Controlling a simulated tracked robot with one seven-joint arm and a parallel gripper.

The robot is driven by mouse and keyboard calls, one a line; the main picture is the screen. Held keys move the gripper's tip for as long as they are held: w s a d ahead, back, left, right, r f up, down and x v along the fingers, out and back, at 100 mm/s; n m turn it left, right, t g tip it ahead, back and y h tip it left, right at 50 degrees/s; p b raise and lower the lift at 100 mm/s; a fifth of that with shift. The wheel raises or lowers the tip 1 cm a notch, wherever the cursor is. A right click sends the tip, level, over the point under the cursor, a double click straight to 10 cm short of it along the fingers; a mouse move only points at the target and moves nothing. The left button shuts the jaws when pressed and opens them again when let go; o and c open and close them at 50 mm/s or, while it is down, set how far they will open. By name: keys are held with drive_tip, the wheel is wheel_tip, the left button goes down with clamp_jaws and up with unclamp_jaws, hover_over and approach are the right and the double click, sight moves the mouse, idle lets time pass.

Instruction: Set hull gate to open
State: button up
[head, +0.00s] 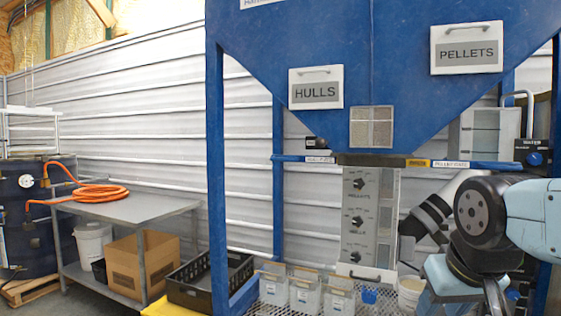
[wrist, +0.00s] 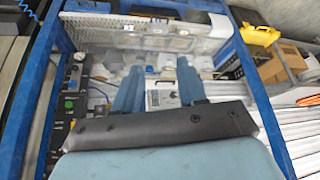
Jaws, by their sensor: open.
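The hull gate (head: 300,158) is a blue bar with a dark knob at the left of the blue hopper's outlet. A white label (head: 320,159) is on it. The bar lies roughly level and sticks out to the left. A similar pellet gate (head: 480,165) with yellow and white labels sticks out to the right. My gripper (wrist: 159,70) shows in the wrist view with its two blue fingers apart and nothing between them. In the head view my arm is at the right, below the pellet gate and well apart from the hull gate. The fingers are not clear there.
The hopper (head: 350,60) bears HULLS and PELLETS signs. A grey dial panel (head: 358,215) hangs below its outlet. Clear tubs (head: 304,295) stand on a mesh shelf beneath. Blue frame posts (head: 216,180) flank the space. A metal table (head: 130,207) with orange hose is at left.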

drive_tip(key=shift+w+d, duration=0.15)
drive_tip(key=shift+w, duration=0.1)
drive_tip(key=n+t+y, duration=0.8)
drive_tip(key=n+t, duration=0.4)
drive_tip(key=n, duration=1.3)
approach(284, 160)
drive_tip(key=x, duration=1.1)
drive_tip(key=shift+w, duration=0.15)
